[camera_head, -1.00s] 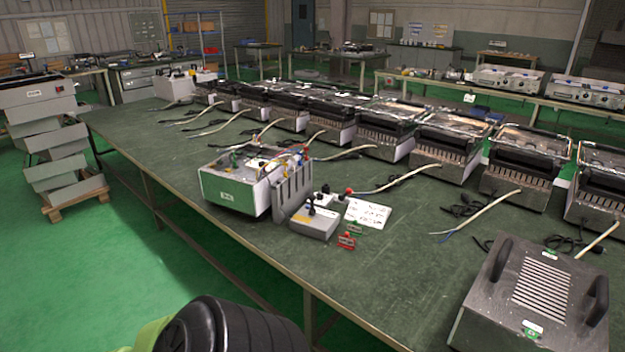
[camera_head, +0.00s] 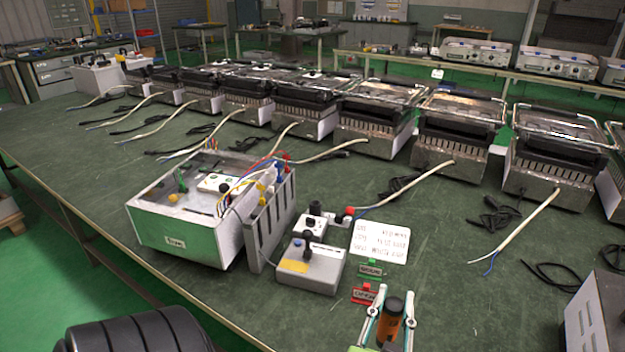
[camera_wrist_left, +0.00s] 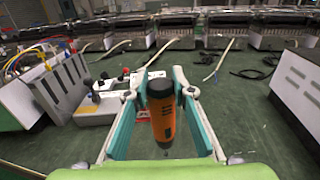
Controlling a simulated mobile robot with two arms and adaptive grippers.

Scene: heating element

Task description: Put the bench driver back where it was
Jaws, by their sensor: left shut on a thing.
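The bench driver (camera_head: 389,322), with an orange body and a black end, is upright between the fingers of my left gripper (camera_head: 388,318) at the bottom of the head view. In the left wrist view the driver (camera_wrist_left: 162,112) stands between the two teal fingers of the left gripper (camera_wrist_left: 160,95), which is shut on it. The gripper is in front of the small red sign (camera_head: 364,294). My right gripper is in neither view.
A white and green test box (camera_head: 185,215) stands left on the green bench (camera_head: 470,255). A grey switch box (camera_head: 310,268), a white card (camera_head: 380,241) and a green sign (camera_head: 370,268) are ahead. Several grills with loose cables line the back. A metal box (camera_head: 600,310) stands right.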

